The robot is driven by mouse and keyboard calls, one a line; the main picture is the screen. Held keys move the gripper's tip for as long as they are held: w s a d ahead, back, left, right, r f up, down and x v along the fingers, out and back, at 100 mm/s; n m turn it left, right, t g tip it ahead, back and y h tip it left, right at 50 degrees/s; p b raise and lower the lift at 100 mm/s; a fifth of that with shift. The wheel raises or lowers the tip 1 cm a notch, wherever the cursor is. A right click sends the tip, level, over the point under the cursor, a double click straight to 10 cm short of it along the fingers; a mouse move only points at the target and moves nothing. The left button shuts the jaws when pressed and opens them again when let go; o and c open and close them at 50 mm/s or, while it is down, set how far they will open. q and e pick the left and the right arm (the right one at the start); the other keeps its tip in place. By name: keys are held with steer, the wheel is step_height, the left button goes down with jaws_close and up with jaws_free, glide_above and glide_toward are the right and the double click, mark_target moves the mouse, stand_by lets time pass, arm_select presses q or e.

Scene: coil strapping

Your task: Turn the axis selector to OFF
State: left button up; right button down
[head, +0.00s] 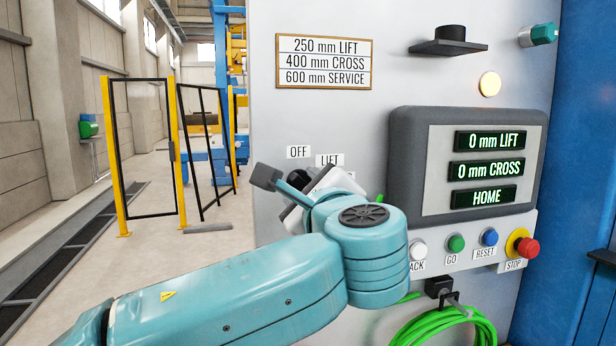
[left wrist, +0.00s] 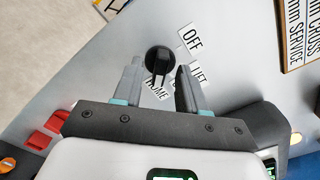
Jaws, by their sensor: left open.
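The axis selector (left wrist: 158,60) is a round black knob with a raised grip on the grey panel. The OFF label (left wrist: 192,38) is beside it in the left wrist view, with the LIFT label partly hidden and a HOME label close by. I cannot tell which label the grip points at. My left gripper (left wrist: 158,72) is open and faces the panel, one finger on each side of the knob's grip, with gaps visible. In the head view the OFF label (head: 298,152) and LIFT label (head: 328,160) show, but my left arm hides most of the selector area.
A display (head: 487,168) reads 0 mm LIFT, 0 mm CROSS and HOME. Below it are a green GO button (head: 456,243), a blue RESET button (head: 489,237) and a red STOP button (head: 527,247). A green cable coil (head: 450,328) hangs underneath. A yellow-post fence stands left.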

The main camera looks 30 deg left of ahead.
arm_select(q)
steer(key=shift+x, duration=1)
arm_select(e)
steer(key=shift+r, duration=0.3)
arm_select(q)
steer(key=shift+w+d, duration=0.1)
steer(key=shift+d, duration=0.1)
jaws_close()
steer(key=shift+f, duration=0.1)
arm_select(e)
steer(key=shift+f, duration=0.15)
